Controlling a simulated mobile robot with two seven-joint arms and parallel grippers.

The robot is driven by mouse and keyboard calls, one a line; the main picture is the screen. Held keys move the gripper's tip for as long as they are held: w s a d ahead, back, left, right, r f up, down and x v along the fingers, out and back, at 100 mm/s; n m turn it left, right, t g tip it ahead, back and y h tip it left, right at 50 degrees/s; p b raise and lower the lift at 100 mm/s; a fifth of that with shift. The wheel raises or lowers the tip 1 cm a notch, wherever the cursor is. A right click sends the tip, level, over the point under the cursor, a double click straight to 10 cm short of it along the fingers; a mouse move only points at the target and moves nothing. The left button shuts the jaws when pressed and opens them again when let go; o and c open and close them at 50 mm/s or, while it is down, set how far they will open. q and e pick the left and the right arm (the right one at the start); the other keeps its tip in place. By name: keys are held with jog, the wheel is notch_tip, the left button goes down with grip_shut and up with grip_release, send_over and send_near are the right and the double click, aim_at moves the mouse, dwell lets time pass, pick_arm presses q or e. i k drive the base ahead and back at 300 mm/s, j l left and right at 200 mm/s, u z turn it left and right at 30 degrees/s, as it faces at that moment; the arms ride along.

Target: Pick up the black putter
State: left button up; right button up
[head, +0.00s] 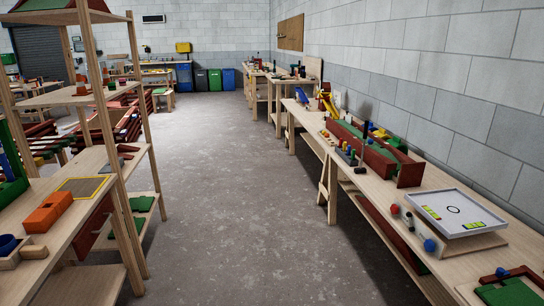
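On the long wooden bench at the right (380,205), a small dark rod-like piece (408,221) lies beside a white-framed board (458,211). It may be the black putter, but it is too small to tell. A second dark, thin upright shape (367,112) stands farther back on the same bench, by a long green-and-red trough (372,148); I cannot tell what it is either. Neither of my grippers shows in the head view.
A red ball (395,209) and a blue ball (429,245) lie near the white-framed board. A wooden shelf unit (140,110) and a table with an orange block (47,212) stand at the left. The grey floor (235,200) between is clear.

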aim_at(360, 170)
jog(key=i, duration=1.2)
jog(key=i+z, duration=0.35)
jog(key=i+j+z, duration=0.4)
jog(key=i, duration=0.15)
jog(key=i+z, duration=0.4)
jog(key=i+j+z, duration=0.15)
jog(key=z, duration=0.25)
jog(key=i+j+z, duration=0.25)
jog(key=z, duration=0.15)
jog(key=i+j+z, duration=0.25)
jog(key=z, duration=0.2)
jog(key=j, duration=0.1)
